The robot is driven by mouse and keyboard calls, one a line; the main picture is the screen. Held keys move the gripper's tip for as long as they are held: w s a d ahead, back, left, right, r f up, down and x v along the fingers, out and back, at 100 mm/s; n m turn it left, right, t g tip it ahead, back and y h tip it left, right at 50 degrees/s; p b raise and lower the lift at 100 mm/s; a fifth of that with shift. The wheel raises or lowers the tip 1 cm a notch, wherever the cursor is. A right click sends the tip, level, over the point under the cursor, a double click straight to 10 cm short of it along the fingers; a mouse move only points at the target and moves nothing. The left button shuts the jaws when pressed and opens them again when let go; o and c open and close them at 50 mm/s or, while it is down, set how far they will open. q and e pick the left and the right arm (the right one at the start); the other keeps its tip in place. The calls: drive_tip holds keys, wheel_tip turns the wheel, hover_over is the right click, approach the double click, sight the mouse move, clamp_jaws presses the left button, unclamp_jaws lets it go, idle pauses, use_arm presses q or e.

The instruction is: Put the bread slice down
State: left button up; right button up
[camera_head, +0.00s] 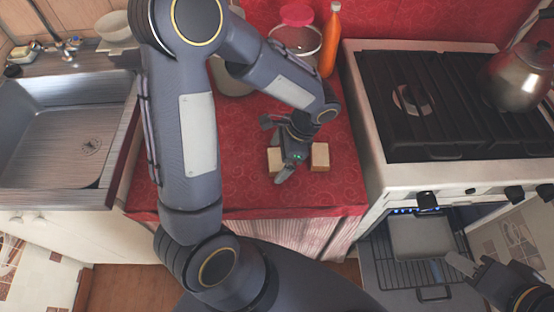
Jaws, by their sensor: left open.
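Two tan, bread-coloured blocks lie on the red counter: a left one (273,160), partly covered by my gripper, and a right one (320,156). Which of them is the bread slice, or whether both are bread, I cannot tell. My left gripper (279,148) is open, low over the counter at the left block and to the left of the right one. Whether it touches either block is hidden. My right gripper (462,264) is at the lower right, beside a grey pan (421,236) in the open oven; its jaw opening is unclear.
The red counter (245,180) has free room in front of the blocks. An orange bottle (330,40) and a jar with a pink-red lid (297,18) stand at the back. A stove (430,165) with a kettle (515,78) is right; a sink (60,140) is left.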

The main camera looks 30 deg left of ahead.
use_arm(q)
drive_tip(key=c, duration=1.1)
drive_tip(key=shift+r, duration=0.1)
drive_tip(key=shift+c, duration=0.2)
